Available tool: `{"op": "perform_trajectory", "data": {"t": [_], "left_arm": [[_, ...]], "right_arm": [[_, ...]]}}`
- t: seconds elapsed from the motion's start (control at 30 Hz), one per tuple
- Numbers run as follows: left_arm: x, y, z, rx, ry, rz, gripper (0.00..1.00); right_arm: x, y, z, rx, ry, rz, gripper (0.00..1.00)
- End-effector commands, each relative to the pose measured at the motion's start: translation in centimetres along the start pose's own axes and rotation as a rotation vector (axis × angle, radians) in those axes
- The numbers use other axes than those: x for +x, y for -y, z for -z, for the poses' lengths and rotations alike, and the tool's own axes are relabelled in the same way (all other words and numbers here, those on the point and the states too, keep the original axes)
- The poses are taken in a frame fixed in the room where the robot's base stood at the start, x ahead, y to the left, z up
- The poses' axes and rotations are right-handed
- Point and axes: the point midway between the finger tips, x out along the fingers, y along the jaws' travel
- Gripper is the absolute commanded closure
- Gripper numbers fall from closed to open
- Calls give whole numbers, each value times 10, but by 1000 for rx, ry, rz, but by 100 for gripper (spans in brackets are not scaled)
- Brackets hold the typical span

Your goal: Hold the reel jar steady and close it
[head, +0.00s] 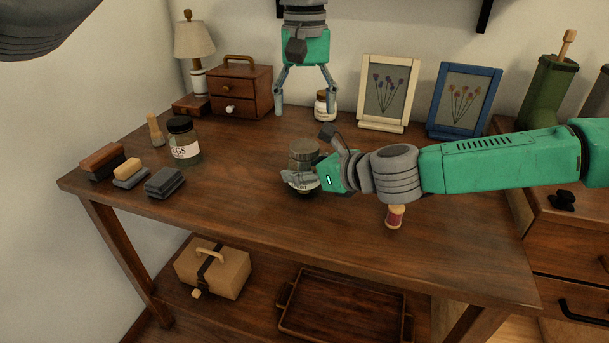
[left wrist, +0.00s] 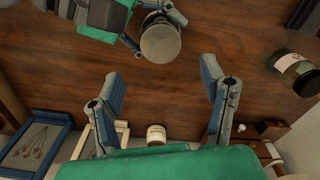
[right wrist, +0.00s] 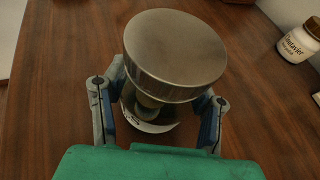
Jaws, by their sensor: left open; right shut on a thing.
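The jar in my right gripper (head: 303,182) is glass with a grey metal lid (head: 304,147) on top and a partly hidden white label. It stands near the table's middle. In the right wrist view, the wide lid (right wrist: 175,50) covers most of the jar, and the fingers are shut on the glass body (right wrist: 150,112) below it. I cannot tell if the lid is fully seated. My left gripper (head: 305,104) points down, open and empty, behind and above the jar. In the left wrist view, the lid (left wrist: 160,42) lies beyond the open fingertips (left wrist: 166,82).
A dark-lidded jar (head: 184,146) and several brushes or blocks (head: 165,183) are at the left. A small white-labelled bottle (head: 325,107) stands behind the left gripper, beside the cream frame (head: 388,95). A red thread spool (head: 395,217) is under my right arm. The front middle is clear.

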Motion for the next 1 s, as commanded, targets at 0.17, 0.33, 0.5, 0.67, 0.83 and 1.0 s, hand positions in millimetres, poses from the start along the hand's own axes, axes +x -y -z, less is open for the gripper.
{"op": "perform_trajectory", "data": {"t": [0.17, 0.33, 0.5, 0.67, 0.83, 1.0], "left_arm": [[0, 0, 0, -11, 0, 0, 35], [1, 0, 0, -9, 1, 0, 35], [14, 1, 0, -8, 4, 1, 35], [40, 1, -1, -7, 6, 1, 35], [64, 1, -1, -7, 4, 1, 35], [78, 1, 0, -8, 2, 0, 35]], "right_arm": [[0, 0, 0, -1, 0, 0, 100], [0, 0, 0, -1, 0, 0, 100], [0, 0, 0, -1, 0, 0, 100], [0, 0, 0, -1, 1, 0, 100], [0, 0, 0, -1, 1, 0, 100], [0, 0, 0, -1, 0, 0, 100]]}}
